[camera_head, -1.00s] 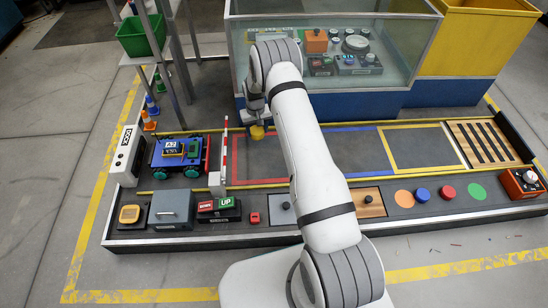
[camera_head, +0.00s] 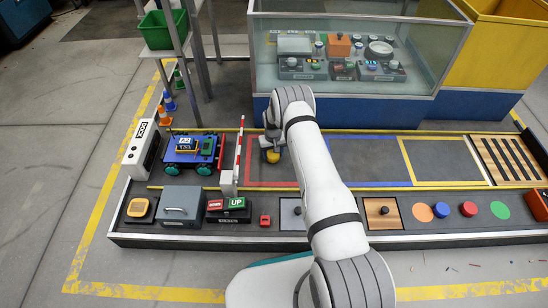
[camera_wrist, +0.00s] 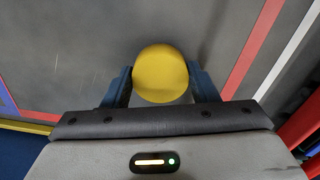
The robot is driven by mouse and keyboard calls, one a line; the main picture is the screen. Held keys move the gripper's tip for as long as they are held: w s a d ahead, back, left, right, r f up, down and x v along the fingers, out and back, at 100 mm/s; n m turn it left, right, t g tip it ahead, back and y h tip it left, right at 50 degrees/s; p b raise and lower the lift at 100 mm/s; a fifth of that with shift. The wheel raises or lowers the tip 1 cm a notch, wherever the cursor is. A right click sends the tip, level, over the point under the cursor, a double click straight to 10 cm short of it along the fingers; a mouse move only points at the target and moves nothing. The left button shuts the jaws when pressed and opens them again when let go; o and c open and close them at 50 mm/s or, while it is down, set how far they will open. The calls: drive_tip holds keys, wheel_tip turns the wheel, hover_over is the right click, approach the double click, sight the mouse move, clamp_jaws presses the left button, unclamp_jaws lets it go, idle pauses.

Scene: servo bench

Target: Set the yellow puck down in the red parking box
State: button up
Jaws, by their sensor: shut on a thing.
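The yellow puck (camera_wrist: 160,72) is between the two blue fingers of my gripper (camera_wrist: 160,82), which is shut on it. In the head view the yellow puck (camera_head: 272,156) shows under my wrist, within the outline of the red parking box (camera_head: 268,184). The box is a red line on grey floor, partly hidden behind my arm. In the wrist view a red line (camera_wrist: 254,50) runs to the right of the puck, with grey floor around the puck. I cannot tell whether the puck touches the floor.
A red-and-white barrier arm (camera_head: 238,150) stands upright just left of the box. A blue wheeled vehicle (camera_head: 184,153) is further left. Blue (camera_head: 370,184) and yellow (camera_head: 445,184) outlined boxes lie to the right. A glass cabinet (camera_head: 345,85) stands behind.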

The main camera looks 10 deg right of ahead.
drive_tip(key=shift+f, duration=0.7)
drive_tip(key=shift+f, duration=0.15)
drive_tip(key=o, duration=1)
